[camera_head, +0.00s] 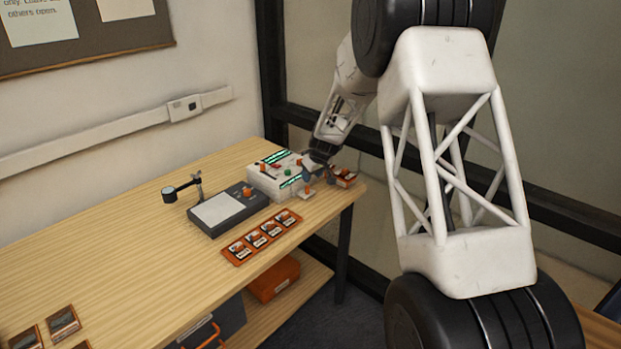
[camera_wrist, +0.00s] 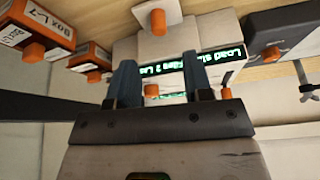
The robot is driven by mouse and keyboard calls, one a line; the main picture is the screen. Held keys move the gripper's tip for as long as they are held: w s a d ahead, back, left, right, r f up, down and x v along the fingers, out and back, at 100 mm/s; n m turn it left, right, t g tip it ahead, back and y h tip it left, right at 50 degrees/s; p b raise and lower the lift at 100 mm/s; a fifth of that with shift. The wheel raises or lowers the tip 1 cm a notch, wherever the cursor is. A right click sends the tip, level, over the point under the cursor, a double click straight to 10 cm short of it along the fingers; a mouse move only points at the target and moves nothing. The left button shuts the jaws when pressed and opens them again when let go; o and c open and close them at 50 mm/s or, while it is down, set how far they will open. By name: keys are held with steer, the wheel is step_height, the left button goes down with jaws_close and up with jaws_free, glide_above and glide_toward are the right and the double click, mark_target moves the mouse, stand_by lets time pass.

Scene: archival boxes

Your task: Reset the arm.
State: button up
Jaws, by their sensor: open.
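My gripper (camera_head: 318,170) is low over the far right end of the wooden table, at the right side of a white device. In the wrist view its two dark blue fingers (camera_wrist: 158,78) stand apart, with no object visibly held between them. The white device (camera_head: 262,184) has green-lit displays and orange knobs. In the wrist view, a display (camera_wrist: 215,62) with partly readable text shows behind the fingers, and an orange knob shows between them. My arm reaches down from the upper right of the head view and hides part of the area around the gripper.
Small orange boxes (camera_head: 345,178) sit by the gripper; one (camera_wrist: 45,32) reads "Box L-7". A dark unit with a pale pad (camera_head: 222,208) and an orange tray (camera_head: 238,250) with several cards stand nearer. The table's left middle (camera_head: 110,250) is clear. A wall and dark frame stand behind.

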steer(key=shift+s+r, duration=0.1)
steer(key=shift+r, duration=0.1)
stand_by(0.3)
steer(key=s+d+r+m, duration=0.1)
steer(key=s+d+r, duration=0.1)
steer(key=s+r, duration=0.65)
steer(key=s+d+r+m+h, duration=0.1)
steer(key=s+d+r, duration=0.3)
steer(key=s, duration=0.7)
steer(key=s+d+r+m, duration=0.1)
steer(key=s+r, duration=0.7)
steer(key=s, duration=0.1)
steer(key=s+d+m+h, duration=0.1)
steer(key=s+d+m, duration=0.1)
steer(key=s, duration=1.5)
steer(key=s+d+r+m+g+h, duration=0.1)
steer(key=s+d+m, duration=0.1)
steer(key=s, duration=1.5)
steer(key=shift+d, duration=0.75)
